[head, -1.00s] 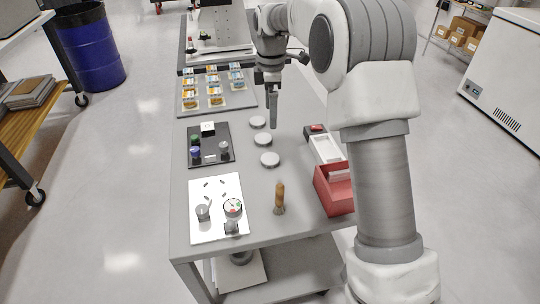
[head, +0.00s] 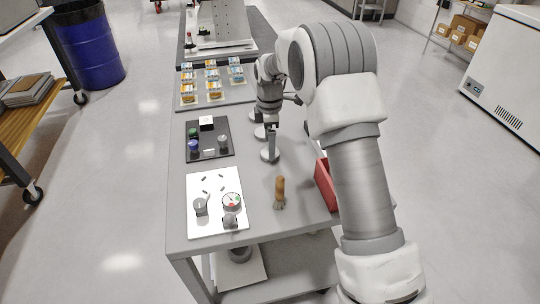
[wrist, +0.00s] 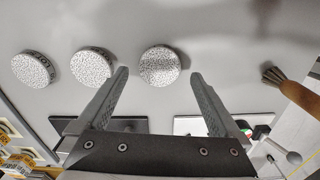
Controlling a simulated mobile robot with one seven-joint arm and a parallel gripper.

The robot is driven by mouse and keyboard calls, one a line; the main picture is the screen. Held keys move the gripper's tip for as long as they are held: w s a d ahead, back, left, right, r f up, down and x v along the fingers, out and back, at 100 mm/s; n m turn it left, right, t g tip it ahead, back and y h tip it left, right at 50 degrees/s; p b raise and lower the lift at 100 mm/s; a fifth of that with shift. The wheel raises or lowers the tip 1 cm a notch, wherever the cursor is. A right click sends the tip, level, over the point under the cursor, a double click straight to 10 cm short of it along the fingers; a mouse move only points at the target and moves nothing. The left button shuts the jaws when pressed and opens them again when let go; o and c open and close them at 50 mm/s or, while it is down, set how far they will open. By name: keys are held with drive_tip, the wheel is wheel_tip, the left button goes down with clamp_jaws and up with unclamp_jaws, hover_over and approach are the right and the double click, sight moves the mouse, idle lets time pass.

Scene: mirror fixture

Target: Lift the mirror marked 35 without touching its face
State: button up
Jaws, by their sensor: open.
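Three small round mirrors with speckled grey faces lie in a row on the grey cart top. In the wrist view they are the left mirror (wrist: 33,69), the middle mirror (wrist: 92,66) and the right mirror (wrist: 160,65). Dark marks show on the rims of the left and middle ones, too small to read; I cannot tell which is 35. My gripper (wrist: 160,75) is open and empty, its fingertips on either side of the right mirror. In the head view my gripper (head: 270,150) is low over the nearest mirror (head: 270,156); contact cannot be told.
A red box (head: 325,184) sits to the right, partly behind my arm. A black tray (head: 211,154), a white panel (head: 203,226) with knobs and a dial, and a mat (head: 240,94) with small boxes lie left and behind.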

wheel_tip(320, 180, down, 3)
drive_tip(key=shift+r, duration=0.15)
drive_tip(key=shift+c, duration=0.3)
drive_tip(key=c, duration=1.3)
drive_tip(key=shift+r, duration=0.1)
drive_tip(key=shift+c, duration=0.2)
